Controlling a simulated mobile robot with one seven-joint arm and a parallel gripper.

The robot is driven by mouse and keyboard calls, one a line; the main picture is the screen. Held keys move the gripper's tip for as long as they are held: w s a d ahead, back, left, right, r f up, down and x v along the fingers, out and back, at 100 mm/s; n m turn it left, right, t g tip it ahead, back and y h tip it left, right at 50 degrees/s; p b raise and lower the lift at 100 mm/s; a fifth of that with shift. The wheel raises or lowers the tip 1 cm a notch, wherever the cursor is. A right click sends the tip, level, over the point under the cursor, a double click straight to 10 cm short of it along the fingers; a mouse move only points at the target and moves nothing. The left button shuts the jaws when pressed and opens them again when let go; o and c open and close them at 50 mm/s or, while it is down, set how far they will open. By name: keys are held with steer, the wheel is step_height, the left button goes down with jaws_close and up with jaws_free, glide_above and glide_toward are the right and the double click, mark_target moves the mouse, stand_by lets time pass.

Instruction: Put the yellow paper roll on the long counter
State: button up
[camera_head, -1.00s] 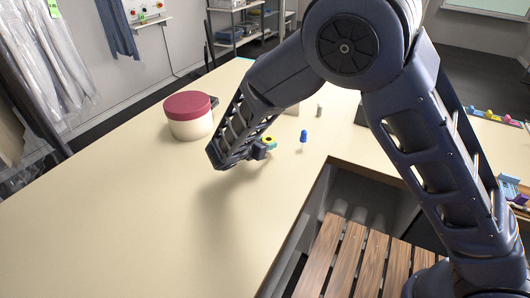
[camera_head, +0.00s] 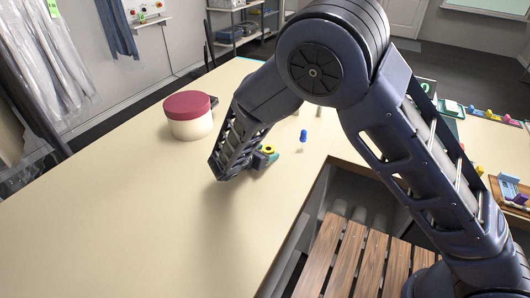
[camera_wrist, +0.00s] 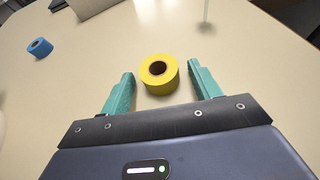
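The yellow paper roll (camera_head: 268,149) is at the long counter (camera_head: 120,220), just beyond the tip of my arm. In the wrist view the roll (camera_wrist: 159,84) appears to rest on the counter top with its dark core hole facing up. My gripper (camera_wrist: 160,69) has its teal fingers on either side of the roll, with a narrow gap showing on each side. It looks open and low over the counter. In the head view the gripper (camera_head: 268,158) is partly hidden by my arm.
A round cream box with a dark red lid (camera_head: 188,115) stands to the left. The counter's near left is clear. A slatted wooden bench (camera_head: 345,260) is below the inner edge.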

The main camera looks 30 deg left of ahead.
steer(key=shift+r, duration=0.15)
steer(key=v, duration=1.2)
